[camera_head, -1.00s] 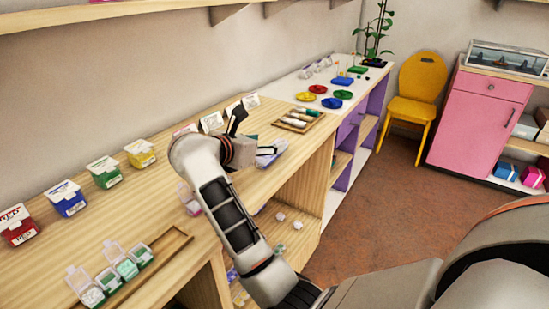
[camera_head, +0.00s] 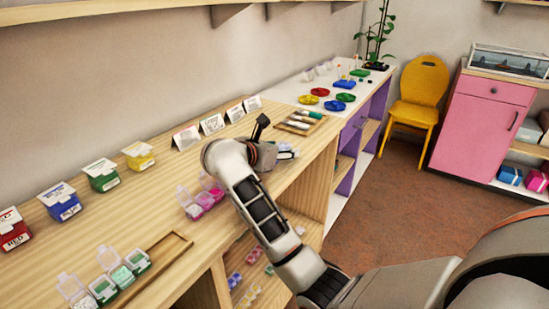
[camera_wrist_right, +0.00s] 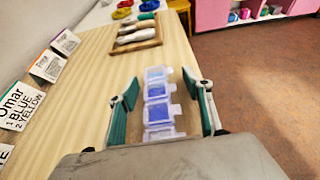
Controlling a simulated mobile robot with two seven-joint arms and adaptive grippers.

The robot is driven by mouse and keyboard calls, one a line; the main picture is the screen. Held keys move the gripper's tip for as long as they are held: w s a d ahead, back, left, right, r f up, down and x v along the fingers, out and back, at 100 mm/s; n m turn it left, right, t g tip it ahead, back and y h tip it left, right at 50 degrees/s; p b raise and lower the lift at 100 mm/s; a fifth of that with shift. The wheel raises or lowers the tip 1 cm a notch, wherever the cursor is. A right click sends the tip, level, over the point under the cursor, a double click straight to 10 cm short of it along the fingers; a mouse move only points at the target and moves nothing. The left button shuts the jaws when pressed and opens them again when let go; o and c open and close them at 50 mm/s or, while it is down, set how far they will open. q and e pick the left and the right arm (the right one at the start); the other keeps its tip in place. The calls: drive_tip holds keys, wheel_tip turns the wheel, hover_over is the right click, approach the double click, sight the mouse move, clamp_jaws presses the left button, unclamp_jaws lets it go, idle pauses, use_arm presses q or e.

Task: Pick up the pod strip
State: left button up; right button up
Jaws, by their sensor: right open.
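A pod strip (camera_wrist_right: 158,88) of clear lidded boxes with blue and violet contents lies on the wooden bench top in the right wrist view. It runs lengthwise between the two teal-padded fingers of my right gripper (camera_wrist_right: 162,98), which is open, one finger on each side. I see no clear contact. In the head view my right gripper (camera_head: 276,140) is low over the bench and largely hides this strip. Two other pod strips show there: a pink one (camera_head: 203,199) beside my right arm and a green and white one (camera_head: 112,283) at the front. My left gripper is out of view.
A wooden tray with bottles (camera_head: 302,122) stands just beyond the gripper. Folded name cards (camera_head: 212,124) line the wall side. Colored bead boxes (camera_head: 102,174) stand at left. An empty wooden frame (camera_head: 165,248) lies in front. The bench edge is close on the right.

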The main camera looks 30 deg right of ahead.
sight(281, 148)
drive_tip(key=c, duration=1.2)
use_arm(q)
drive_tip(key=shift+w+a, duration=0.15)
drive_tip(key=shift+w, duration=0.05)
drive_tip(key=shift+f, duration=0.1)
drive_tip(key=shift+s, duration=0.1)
use_arm(e)
drive_tip(key=shift+r, duration=0.1)
